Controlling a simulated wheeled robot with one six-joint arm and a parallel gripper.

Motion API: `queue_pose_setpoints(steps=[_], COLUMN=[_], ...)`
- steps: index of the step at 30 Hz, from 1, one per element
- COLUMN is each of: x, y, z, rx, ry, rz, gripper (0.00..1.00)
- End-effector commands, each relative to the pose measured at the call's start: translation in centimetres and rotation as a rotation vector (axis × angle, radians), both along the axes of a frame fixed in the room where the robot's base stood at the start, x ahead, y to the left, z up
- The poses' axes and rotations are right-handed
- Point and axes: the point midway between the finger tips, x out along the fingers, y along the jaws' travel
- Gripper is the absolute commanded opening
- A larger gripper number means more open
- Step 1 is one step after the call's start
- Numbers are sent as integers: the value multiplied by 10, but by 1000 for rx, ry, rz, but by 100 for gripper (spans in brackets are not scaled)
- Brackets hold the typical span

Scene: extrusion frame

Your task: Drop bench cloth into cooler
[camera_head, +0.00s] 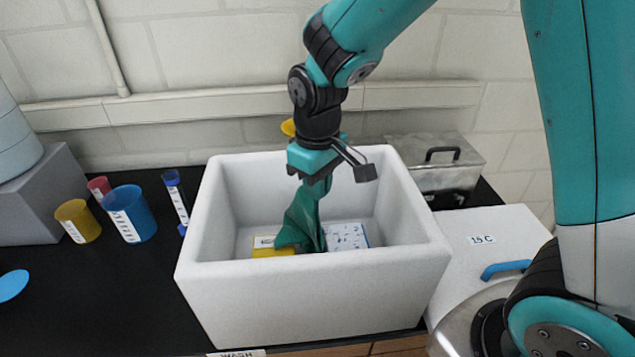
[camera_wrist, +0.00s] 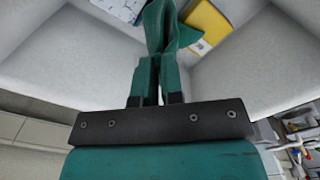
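The bench cloth (camera_head: 305,222) is dark green and hangs in folds inside the white cooler (camera_head: 310,299). Its top is pinched in my gripper (camera_head: 319,178), which points down between the cooler walls. The cloth's lower end hangs at or just above the cooler floor; I cannot tell if it touches. In the wrist view the cloth (camera_wrist: 165,27) runs out from between the fingers of my gripper (camera_wrist: 158,65), which are close together on it. The cloth partly hides the items in the cooler.
A yellow box (camera_head: 265,247) and a white speckled box (camera_head: 347,236) lie in the cooler. Blue (camera_head: 130,213) and yellow (camera_head: 77,221) cups stand left of it, with a blue-capped tube (camera_head: 176,199). A metal box (camera_head: 434,166) and a white lidded unit (camera_head: 489,250) stand right.

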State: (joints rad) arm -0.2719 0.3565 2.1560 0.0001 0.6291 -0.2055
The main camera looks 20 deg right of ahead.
Motion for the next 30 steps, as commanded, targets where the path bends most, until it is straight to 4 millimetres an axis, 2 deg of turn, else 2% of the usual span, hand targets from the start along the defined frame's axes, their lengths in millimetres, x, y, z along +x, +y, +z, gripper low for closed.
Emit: queue_pose_setpoints(steps=[1, 3, 4, 9, 10, 13, 14, 20, 24, 30], x=[0, 0, 0, 0, 0, 0, 0, 0, 0, 0], y=[0, 0, 0, 1, 1, 1, 1, 1, 1, 1], z=[0, 0, 0, 0, 0, 0, 0, 0, 0, 0], rx=[0, 0, 0, 0, 0, 0, 0, 0, 0, 0], ry=[0, 0, 0, 0, 0, 0, 0, 0, 0, 0], rz=[0, 0, 1, 1, 1, 1, 1, 1, 1, 1], gripper=[17, 33, 35, 35, 40, 63, 67, 69, 100, 100])
